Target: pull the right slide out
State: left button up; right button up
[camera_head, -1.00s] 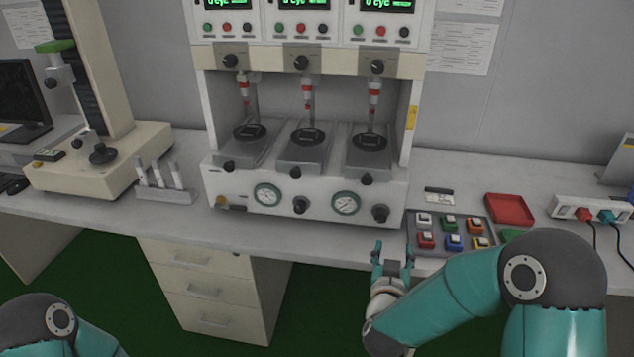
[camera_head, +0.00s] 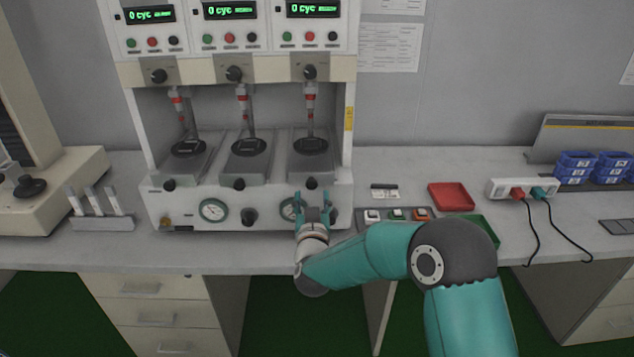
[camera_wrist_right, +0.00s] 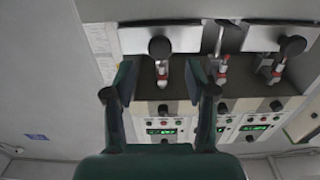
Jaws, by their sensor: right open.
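The right slide (camera_head: 312,166) is a grey platform with a black disc on top, in the right bay of the test machine. Its dark front knob (camera_head: 310,180) shows at its near edge. My right gripper (camera_head: 313,198) is open and empty, just below and in front of that knob, and its fingers partly hide a gauge. I cannot tell whether it touches the machine. In the right wrist view, which looks upside down, the gripper's two fingers (camera_wrist_right: 160,92) stand apart with the machine beyond them. My left gripper is not in view.
The middle slide (camera_head: 250,160) and left slide (camera_head: 186,164) sit beside it. Right of the machine are a button tray (camera_head: 364,226), partly behind my arm, a red tray (camera_head: 451,196) and a power strip (camera_head: 522,187) with cables. A rack of tubes (camera_head: 102,222) stands at left.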

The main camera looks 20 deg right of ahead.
aim_at(312, 185)
jog(key=shift+p+x, duration=0.45)
jog(key=shift+x, duration=2.35)
jog(key=shift+f, duration=0.1)
grip_shut()
